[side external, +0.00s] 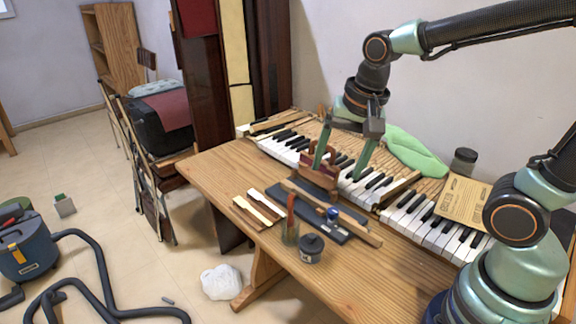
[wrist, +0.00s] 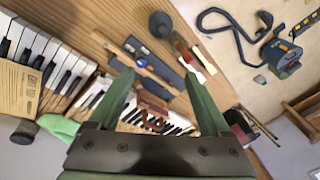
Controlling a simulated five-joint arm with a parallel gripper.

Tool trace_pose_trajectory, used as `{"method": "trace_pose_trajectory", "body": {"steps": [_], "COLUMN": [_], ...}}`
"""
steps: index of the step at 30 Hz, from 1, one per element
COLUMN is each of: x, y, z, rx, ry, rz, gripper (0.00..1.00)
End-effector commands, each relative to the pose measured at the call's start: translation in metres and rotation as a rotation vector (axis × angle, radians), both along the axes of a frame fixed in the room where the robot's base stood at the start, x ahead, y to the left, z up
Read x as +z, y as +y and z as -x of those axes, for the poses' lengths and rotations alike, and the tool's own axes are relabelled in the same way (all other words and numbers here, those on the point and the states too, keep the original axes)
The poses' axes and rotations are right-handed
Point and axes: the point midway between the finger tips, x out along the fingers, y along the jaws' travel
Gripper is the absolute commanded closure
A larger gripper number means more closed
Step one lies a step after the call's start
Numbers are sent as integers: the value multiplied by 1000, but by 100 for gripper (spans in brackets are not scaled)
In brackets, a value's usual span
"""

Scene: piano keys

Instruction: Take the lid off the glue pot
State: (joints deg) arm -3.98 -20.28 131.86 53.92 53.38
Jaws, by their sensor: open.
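The glue pot (side external: 309,254) is a small dark jar with a pale label, standing upright on the wooden bench near its front edge. Its dark round lid (side external: 312,241) sits on top. In the wrist view the dark lid (wrist: 160,24) shows near the top edge. My gripper (side external: 340,172) has green fingers spread apart, with nothing seen held between them. It is above the piano keys and a reddish-brown wooden tool, behind and to the right of the pot, well apart from it. In the wrist view my gripper's fingers (wrist: 159,76) point toward the bench.
A dark tray (side external: 345,235), a wooden strip (side external: 350,222) and loose key pieces (side external: 256,211) lie nearby. A lidded jar (side external: 464,160) stands behind the keys.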

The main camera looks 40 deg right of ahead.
Motion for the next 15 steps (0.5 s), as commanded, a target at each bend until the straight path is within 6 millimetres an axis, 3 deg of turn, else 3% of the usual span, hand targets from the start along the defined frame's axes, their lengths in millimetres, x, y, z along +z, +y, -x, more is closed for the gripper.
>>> {"method": "trace_pose_trajectory", "body": {"steps": [9,15], "x": [-41,-57], "y": [20,27], "z": [-20,-25], "rx": [-641,-877], "ry": [187,236], "rz": [-95,-100], "gripper": [19,19]}}
